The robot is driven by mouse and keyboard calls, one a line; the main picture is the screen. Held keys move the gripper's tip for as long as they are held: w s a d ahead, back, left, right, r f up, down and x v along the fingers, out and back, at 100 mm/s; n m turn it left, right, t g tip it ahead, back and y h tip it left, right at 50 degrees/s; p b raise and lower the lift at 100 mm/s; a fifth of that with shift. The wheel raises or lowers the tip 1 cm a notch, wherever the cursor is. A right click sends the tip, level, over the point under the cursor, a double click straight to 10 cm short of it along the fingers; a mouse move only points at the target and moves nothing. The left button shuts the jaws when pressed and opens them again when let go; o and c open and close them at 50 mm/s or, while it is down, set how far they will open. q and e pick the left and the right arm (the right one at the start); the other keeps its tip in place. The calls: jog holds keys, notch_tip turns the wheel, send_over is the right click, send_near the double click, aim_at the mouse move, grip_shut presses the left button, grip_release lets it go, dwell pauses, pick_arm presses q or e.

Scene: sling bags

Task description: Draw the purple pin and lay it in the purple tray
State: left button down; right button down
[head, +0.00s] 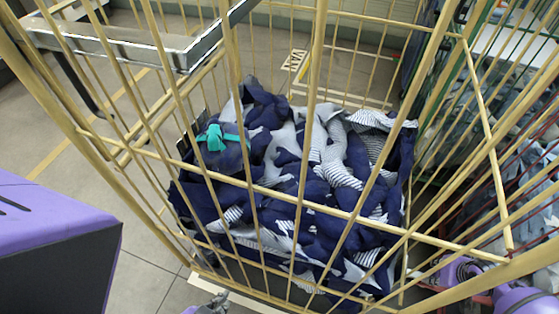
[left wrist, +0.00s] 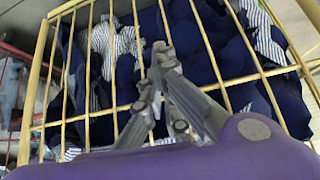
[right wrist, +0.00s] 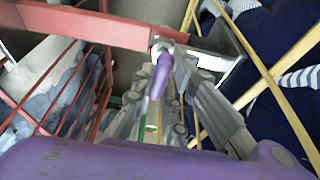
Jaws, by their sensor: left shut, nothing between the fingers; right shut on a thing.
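The purple pin (right wrist: 162,75) shows in the right wrist view as a slim purple rod. My right gripper (right wrist: 164,52) is shut on it, beside a red bar and a grey metal plate. I cannot tell whether the pin is still seated in anything. My left gripper (head: 214,303) is at the bottom of the head view, outside the yellow cage. The left wrist view shows its fingertips (left wrist: 161,50) together and empty in front of the yellow bars. I cannot make out the purple tray in any view.
A yellow wire cage (head: 303,205) holds a heap of navy and striped sling bags (head: 340,180). A red wire cage (right wrist: 85,95) with pale blue contents stands close by. A grey metal bar (head: 190,55) crosses the cage's far left. Tiled floor (head: 140,280) is open at left.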

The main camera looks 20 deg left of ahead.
jog(key=shift+r+p, duration=0.45)
jog(key=shift+r, duration=0.4)
jog(key=shift+r+p, duration=0.5)
jog(key=shift+r, duration=0.15)
jog(key=shift+r+p, duration=0.45)
jog(key=shift+r, duration=0.2)
jog(key=shift+r+p, duration=0.55)
jog(key=shift+r, duration=0.3)
jog(key=shift+w+r+p, duration=0.1)
jog(key=shift+r+p, duration=0.3)
jog(key=shift+r, duration=0.3)
jog(key=shift+r+p, duration=0.35)
jog(key=shift+r, duration=0.2)
pick_arm(q)
jog(key=r, duration=0.1)
jog(key=w+r, duration=0.1)
jog(key=r, duration=0.1)
jog(key=w+d+r, duration=0.1)
jog(key=r, duration=0.1)
jog(key=shift+r, duration=0.25)
jog(key=shift+s+f, duration=0.1)
jog(key=shift+s, duration=0.05)
